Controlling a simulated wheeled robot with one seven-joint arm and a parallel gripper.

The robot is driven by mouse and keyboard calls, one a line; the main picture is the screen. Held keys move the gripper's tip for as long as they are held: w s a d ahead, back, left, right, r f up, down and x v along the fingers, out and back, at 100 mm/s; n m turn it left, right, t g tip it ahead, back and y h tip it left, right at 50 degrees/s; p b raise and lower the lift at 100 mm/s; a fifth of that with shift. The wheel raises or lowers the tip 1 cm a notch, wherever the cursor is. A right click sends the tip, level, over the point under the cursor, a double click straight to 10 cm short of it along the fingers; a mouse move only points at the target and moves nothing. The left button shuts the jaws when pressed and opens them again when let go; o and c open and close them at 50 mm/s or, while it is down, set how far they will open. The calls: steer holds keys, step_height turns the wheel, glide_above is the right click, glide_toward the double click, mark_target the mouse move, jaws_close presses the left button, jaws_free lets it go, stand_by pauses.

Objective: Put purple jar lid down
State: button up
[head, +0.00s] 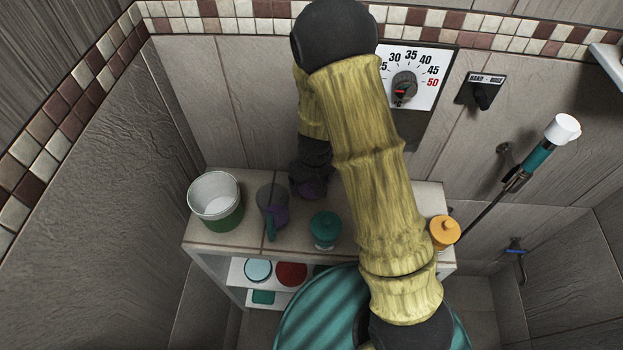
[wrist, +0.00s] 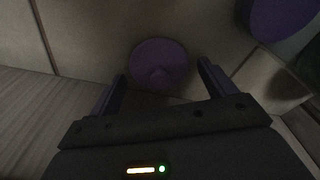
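My gripper (wrist: 161,72) is open. Its two fingers stand apart on either side of the lid in the picture, with a visible gap on each side. In the head view my gripper (head: 309,183) is low over the back of the tiled counter, partly behind my arm; the lid cannot be made out clearly there. A second purple round thing (wrist: 281,17) shows at the wrist view's upper right, cut off by the edge.
On the counter (head: 228,243) stand a white and green pot (head: 215,203), a purplish mug (head: 272,207), a teal lidded jar (head: 325,231) and an orange lidded jar (head: 444,232). A lower shelf holds a red round thing (head: 291,273). The wall is close behind.

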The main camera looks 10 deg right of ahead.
mark_target(313, 191)
steer(key=shift+r, duration=0.15)
steer(key=shift+w+r, duration=0.1)
steer(key=shift+r, duration=0.05)
step_height(313, 191, up, 12)
steer(key=s+p, duration=0.1)
steer(key=shift+s+d, duration=0.25)
steer(key=shift+s, duration=0.1)
steer(key=shift+w+a+f, duration=0.1)
steer(key=shift+f, duration=0.1)
stand_by(0.7)
